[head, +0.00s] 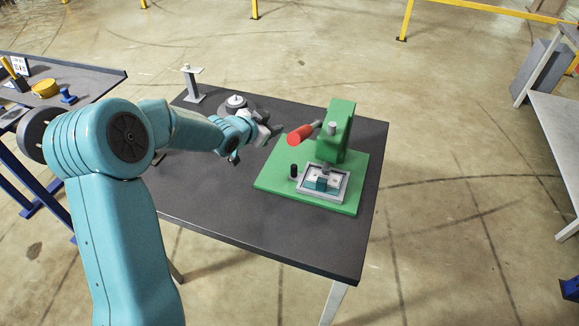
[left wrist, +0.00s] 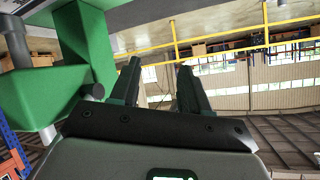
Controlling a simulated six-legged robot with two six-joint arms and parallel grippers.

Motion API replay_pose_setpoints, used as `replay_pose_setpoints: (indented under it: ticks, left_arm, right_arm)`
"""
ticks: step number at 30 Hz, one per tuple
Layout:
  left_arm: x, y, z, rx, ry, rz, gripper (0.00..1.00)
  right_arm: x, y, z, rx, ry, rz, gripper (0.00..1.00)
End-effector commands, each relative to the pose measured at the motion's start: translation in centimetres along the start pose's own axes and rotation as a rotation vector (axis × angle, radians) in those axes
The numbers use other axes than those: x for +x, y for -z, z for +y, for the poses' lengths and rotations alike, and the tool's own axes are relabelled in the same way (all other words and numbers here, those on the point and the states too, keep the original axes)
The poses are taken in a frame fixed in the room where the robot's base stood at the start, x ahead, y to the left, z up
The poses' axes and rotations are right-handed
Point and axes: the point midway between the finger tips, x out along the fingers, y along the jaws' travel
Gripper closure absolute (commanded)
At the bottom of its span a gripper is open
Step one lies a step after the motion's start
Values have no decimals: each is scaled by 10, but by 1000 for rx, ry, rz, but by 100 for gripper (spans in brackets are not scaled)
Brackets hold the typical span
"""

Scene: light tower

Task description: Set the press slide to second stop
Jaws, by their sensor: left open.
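A green press (head: 340,125) stands on a green base plate (head: 268,181) on the dark table. It has a red handle (head: 300,135) on its left side. At its foot is a grey-framed slide (head: 337,196) with a teal block (head: 321,184) in it, and a black knob (head: 293,169) stands at the slide's left. My left gripper (head: 277,131) is open and empty, left of the red handle and apart from it. In the left wrist view its two fingers (left wrist: 157,88) are spread, with the green press body (left wrist: 40,90) close at the left. My right gripper is not in view.
A round grey part (head: 236,101) sits behind my left wrist, and a grey stand (head: 193,83) is at the table's back left corner. A side bench (head: 95,77) with small items is at far left. The table front (head: 290,245) is clear.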

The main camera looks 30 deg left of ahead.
Motion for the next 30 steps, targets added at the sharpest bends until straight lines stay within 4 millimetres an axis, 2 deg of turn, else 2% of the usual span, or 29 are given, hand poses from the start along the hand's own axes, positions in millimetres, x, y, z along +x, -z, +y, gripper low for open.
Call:
replay_pose_setpoints:
  ticks: [4, 7, 9, 12, 16, 19, 30]
  left_arm:
    - [-56, -28, 61, -123, -188, 187, 54]
    - [-101, -50, 97, -192, -303, 233, 54]
    - [-125, -73, 107, -223, -323, 189, 54]
    - [-135, -90, 88, -250, -265, 156, 54]
    - [-131, -96, 83, -258, -247, 146, 54]
    - [-117, -93, 87, -257, -250, 147, 54]
    - [-34, -77, 106, -256, -250, 145, 54]
  right_arm:
    - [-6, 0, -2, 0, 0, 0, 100]
    - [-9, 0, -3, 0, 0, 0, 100]
    - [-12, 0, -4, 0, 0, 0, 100]
    - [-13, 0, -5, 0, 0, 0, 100]
    - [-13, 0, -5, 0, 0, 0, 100]
    - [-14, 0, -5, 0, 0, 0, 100]
    - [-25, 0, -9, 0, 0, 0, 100]
